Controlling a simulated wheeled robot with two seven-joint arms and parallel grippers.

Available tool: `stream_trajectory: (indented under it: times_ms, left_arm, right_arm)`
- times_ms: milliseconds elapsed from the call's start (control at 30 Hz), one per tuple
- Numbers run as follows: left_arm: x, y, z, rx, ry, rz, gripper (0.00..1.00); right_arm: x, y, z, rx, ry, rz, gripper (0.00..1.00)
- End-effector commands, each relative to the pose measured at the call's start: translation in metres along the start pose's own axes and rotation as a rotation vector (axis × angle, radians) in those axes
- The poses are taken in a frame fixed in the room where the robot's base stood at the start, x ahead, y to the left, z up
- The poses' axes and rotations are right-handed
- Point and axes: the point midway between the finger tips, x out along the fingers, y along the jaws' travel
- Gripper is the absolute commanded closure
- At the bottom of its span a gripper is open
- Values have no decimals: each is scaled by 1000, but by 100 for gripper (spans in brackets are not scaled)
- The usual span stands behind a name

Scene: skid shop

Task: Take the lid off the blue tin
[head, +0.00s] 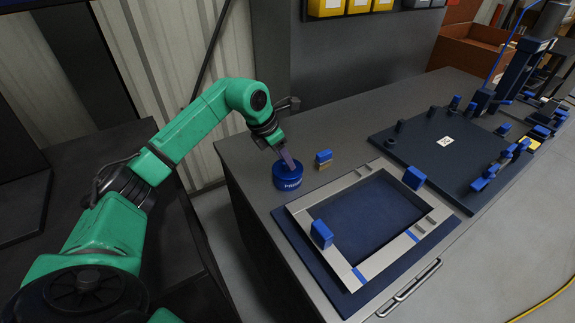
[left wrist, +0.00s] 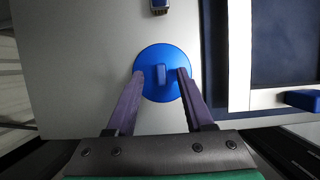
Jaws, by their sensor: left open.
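The blue tin (head: 288,181) stands upright on the grey bench near its left end, with white lettering on its side. Its round blue lid (left wrist: 149,66) is on top and carries a small raised blue knob (left wrist: 160,75). My left gripper (head: 287,160) is over the tin from above. In the left wrist view the two purple fingers of the left gripper (left wrist: 160,73) are apart, one on each side of the knob, with a gap to it. Whether the fingertips touch the lid I cannot tell. My right gripper is not in view.
A small blue and tan brush-like block (head: 323,160) stands just right of the tin. A grey frame (head: 351,271) on a dark blue mat lies close by, with blue clamps on it. A dark plate (head: 425,160) with several blue pieces is farther right. Bare bench lies behind the tin.

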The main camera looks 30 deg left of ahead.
Motion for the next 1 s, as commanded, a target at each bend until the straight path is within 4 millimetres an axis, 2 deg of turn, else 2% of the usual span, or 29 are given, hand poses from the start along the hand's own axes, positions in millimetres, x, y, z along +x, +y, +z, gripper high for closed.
stream_trajectory:
  times_ms: [100,267,367,400,433,800,933,1000]
  left_arm:
    - [10,0,0,1,0,0,48]
    - [11,0,0,1,-1,1,48]
    - [11,0,0,1,-1,1,82]
    - [11,0,0,1,-1,1,97]
    - [11,0,0,1,-1,1,100]
    - [8,0,2,1,-2,1,100]
    - [-5,1,7,1,-5,3,100]
    - [-19,1,13,2,-7,4,100]
  right_arm:
    - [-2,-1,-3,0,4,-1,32]
    - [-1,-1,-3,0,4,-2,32]
    - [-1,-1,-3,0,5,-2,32]
    - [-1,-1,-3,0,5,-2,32]
    - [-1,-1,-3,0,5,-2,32]
    - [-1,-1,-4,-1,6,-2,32]
    - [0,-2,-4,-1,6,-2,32]
    - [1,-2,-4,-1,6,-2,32]
